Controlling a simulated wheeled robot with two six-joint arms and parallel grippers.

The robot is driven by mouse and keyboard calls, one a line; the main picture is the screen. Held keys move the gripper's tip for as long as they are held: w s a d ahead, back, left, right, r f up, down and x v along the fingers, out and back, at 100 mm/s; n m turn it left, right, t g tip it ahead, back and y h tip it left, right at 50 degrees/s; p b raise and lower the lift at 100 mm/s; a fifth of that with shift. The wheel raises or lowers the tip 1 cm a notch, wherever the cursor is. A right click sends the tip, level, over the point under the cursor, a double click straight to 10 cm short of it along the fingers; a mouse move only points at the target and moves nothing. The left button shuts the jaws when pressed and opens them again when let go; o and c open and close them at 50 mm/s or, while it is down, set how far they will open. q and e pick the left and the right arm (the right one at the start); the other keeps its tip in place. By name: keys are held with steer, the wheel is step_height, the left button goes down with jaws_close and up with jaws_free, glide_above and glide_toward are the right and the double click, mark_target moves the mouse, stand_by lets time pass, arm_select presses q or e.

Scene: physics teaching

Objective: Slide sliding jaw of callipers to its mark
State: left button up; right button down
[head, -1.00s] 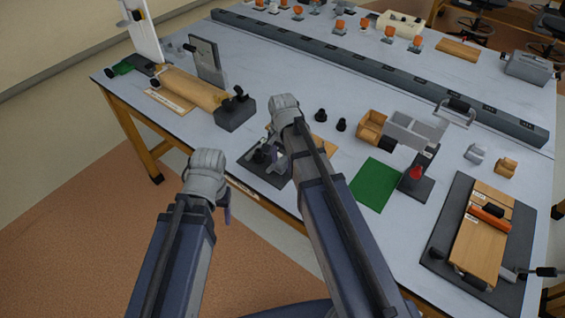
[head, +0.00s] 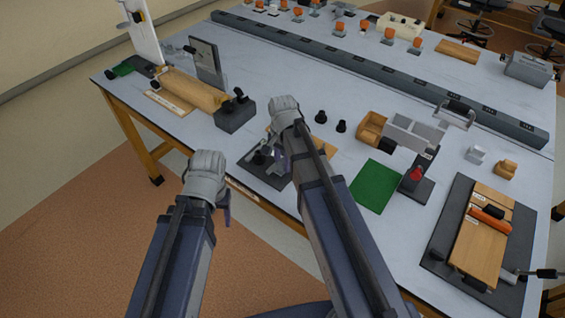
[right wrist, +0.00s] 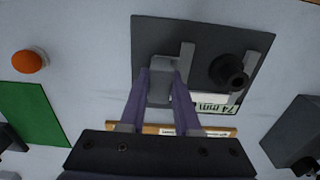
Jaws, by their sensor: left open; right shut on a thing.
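The callipers stand on a dark grey base plate (right wrist: 150,35) near the table's front edge; the plate also shows in the head view (head: 256,176). In the right wrist view a light grey block, apparently the sliding jaw (right wrist: 160,93), sits between the two purple fingers of my right gripper (right wrist: 163,80), which is shut on it. An upright grey bar (right wrist: 187,56) stands beside it. A black knob (right wrist: 229,71) and a label reading 74 mm (right wrist: 213,102) are to the right. The mark cannot be made out. My left gripper (head: 226,205) is open and empty, short of the table edge.
A long dark rail (head: 400,84) crosses the table.

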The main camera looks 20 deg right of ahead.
steer(key=shift+s, duration=0.1)
stand_by(0.6)
steer(key=shift+s+d, duration=0.2)
steer(key=shift+s, duration=0.05)
steer(key=c, duration=0.6)
jaws_free()
steer(key=shift+w, duration=0.1)
steer(key=shift+r, duration=0.1)
step_height(320, 180, up, 8)
steer(key=p, duration=0.8)
steer(key=shift+f, duration=0.2)
